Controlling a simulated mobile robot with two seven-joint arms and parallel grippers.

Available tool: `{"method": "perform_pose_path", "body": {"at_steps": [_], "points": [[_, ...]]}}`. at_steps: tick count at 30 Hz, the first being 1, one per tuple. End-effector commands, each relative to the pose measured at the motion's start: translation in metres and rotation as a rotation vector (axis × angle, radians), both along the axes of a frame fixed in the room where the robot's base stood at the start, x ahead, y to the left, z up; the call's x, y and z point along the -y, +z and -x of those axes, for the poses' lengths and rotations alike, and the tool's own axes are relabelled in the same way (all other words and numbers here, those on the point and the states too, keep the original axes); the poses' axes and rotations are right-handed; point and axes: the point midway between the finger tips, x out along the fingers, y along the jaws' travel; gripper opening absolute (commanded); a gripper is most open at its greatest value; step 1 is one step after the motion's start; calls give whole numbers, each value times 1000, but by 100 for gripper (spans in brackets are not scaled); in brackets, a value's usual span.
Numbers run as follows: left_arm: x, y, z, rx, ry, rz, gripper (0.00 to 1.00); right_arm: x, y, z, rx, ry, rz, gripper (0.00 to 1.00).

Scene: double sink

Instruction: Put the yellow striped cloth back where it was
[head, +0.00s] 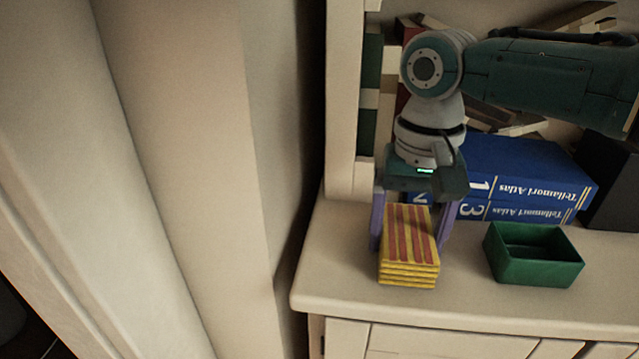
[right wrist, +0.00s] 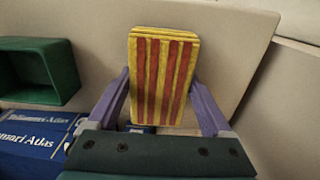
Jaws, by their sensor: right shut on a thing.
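The yellow striped cloth (head: 409,262) is a folded stack, yellow with red stripes. It is at the left end of the cream cabinet top. My right gripper (head: 409,240) comes from above and is shut on the cloth, with one purple finger on each side. The right wrist view also shows the cloth (right wrist: 162,80) between the two fingers of the right gripper (right wrist: 160,92). I cannot tell whether the cloth's underside touches the cabinet top. My left gripper is not in view.
A green open box (head: 533,272) stands right of the cloth on the cabinet top (head: 465,310). Blue atlas books (head: 525,165) lie stacked behind it, near a dark block (head: 612,190). The cabinet's left edge is close to the cloth, with a pale wall (head: 190,150) beyond.

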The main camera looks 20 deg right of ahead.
Motion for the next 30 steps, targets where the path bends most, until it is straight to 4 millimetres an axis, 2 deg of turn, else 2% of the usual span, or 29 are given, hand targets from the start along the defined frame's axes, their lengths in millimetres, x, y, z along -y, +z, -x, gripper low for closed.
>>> {"method": "perform_pose_path", "body": {"at_steps": [8, 9, 12, 22, 26, 30], "points": [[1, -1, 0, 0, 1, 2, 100, -1, -3, 0, 0, 0, -1, 23], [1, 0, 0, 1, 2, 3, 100, -1, -3, 0, 1, 0, -2, 87], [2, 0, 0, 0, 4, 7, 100, 0, -2, 0, 1, 0, -1, 99], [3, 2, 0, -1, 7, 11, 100, 0, 4, 0, 1, 1, 1, 100], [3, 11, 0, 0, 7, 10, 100, 0, 25, -1, 3, 2, -1, 100], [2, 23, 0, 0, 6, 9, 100, 0, 58, -1, 4, 1, -1, 100]]}}
